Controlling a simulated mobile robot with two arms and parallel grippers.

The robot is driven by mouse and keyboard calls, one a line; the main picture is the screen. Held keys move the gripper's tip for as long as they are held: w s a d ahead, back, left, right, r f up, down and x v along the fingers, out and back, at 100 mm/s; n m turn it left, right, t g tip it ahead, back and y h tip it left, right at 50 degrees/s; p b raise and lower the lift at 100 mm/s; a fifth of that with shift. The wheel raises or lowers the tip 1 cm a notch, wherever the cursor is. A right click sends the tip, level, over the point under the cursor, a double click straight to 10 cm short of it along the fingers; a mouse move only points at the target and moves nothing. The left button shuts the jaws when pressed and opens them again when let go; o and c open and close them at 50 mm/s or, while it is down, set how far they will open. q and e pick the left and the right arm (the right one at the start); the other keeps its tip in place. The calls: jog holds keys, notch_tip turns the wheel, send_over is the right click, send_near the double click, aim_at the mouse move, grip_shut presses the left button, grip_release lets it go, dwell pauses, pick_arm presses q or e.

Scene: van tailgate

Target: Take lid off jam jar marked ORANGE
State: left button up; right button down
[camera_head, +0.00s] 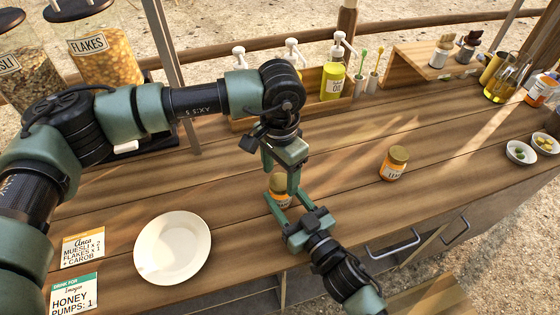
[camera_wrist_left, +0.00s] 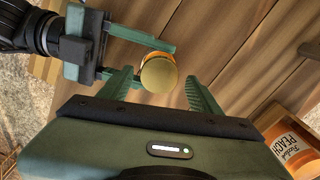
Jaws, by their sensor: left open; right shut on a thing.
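A small jam jar with a gold lid (camera_wrist_left: 158,76) and orange contents (camera_head: 280,199) stands on the wooden counter. The lid is on it, and its label is mostly hidden. My right gripper (camera_head: 279,202) is shut on the jar's body, coming from the front. It also shows in the left wrist view (camera_wrist_left: 148,64), with a finger on either side of the jar. My left gripper (camera_head: 281,178) points down over the jar, open, with its fingertips either side of the lid.
A white plate (camera_head: 172,248) and two order cards (camera_head: 83,247) lie at front left. Cereal dispensers (camera_head: 105,60) stand at back left. A wooden caddy (camera_head: 310,105) with pump bottles is behind. Small bowls (camera_head: 521,153) sit at the right. Counter between the jars is clear.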

pick_arm(q)
jog(key=shift+f, duration=0.55)
